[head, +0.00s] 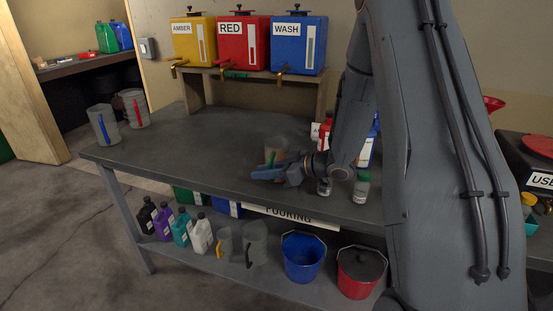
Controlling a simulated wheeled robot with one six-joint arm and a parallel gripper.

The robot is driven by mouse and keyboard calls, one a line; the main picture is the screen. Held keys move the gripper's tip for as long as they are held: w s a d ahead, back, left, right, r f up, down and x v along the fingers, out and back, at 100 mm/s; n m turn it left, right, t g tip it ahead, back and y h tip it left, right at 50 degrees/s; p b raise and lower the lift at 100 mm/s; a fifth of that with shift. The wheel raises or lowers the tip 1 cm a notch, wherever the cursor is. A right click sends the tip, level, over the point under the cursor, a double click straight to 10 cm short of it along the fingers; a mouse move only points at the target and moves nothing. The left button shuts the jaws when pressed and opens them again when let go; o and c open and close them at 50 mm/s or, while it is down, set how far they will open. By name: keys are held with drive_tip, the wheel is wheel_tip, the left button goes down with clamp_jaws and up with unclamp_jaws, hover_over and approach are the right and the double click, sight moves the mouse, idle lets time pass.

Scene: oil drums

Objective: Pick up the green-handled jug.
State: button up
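The green-handled jug (281,148) stands on the grey workbench near its middle, below the blue WASH tank. It is clear with a brownish tint, and a short green handle (271,158) shows on its near side. My gripper (266,173), with blue fingers, is just in front of the jug and low over the bench, pointing left. The fingers overlap the jug's lower part in the picture, so I cannot tell whether they touch it. The gap between the fingers is not clear. My arm hides part of the bench to the right.
A blue-handled jug (103,125) and a red-handled jug (133,108) stand at the bench's left end. Amber, red and blue tanks (243,42) stand on a rear shelf. Small jars (362,188) are right of my gripper. Bottles, jugs and buckets (303,257) fill the lower shelf.

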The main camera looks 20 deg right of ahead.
drive_tip(key=shift+w+a+f, duration=0.3)
drive_tip(key=shift+w+a, duration=0.1)
drive_tip(key=shift+a, duration=0.05)
clamp_jaws()
drive_tip(key=shift+r, duration=0.2)
